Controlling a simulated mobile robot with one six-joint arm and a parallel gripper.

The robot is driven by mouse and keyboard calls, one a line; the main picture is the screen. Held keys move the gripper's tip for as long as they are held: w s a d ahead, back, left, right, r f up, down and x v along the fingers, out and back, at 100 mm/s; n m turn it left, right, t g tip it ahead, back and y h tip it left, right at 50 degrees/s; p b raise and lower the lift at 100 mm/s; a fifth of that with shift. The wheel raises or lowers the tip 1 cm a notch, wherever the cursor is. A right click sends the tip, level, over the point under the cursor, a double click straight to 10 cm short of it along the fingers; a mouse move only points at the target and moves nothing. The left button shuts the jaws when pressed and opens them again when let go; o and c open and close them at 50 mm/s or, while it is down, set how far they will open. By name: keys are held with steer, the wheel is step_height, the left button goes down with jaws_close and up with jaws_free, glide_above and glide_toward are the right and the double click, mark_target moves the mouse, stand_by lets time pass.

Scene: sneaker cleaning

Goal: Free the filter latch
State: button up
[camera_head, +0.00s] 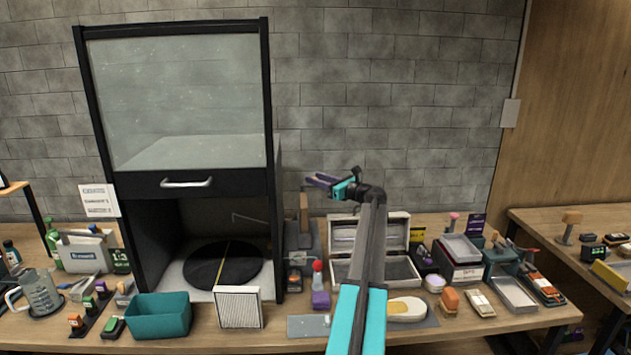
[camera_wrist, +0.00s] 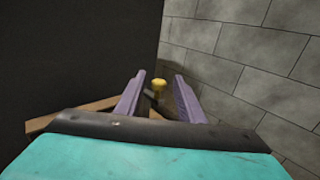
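My gripper (camera_head: 313,181) is raised beside the right side of the black cabinet (camera_head: 190,186), with its purple fingers pointing left. In the wrist view the two fingers (camera_wrist: 160,78) are apart with nothing held between them. The knob is not discernible in the head view. A white pleated panel (camera_head: 238,308), which looks like a filter, stands upright at the cabinet's front.
The cabinet's dark side fills the left of the wrist view; the grey block wall (camera_wrist: 250,60) is on the right. Below my arm are an open metal case (camera_head: 398,228) and a red-topped bottle (camera_head: 318,272). A teal bin (camera_head: 160,318) stands front left.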

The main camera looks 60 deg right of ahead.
steer(key=s+a+b, duration=0.1)
steer(key=s+b, duration=0.1)
steer(key=s, duration=1)
steer(key=shift+a+b, duration=0.4)
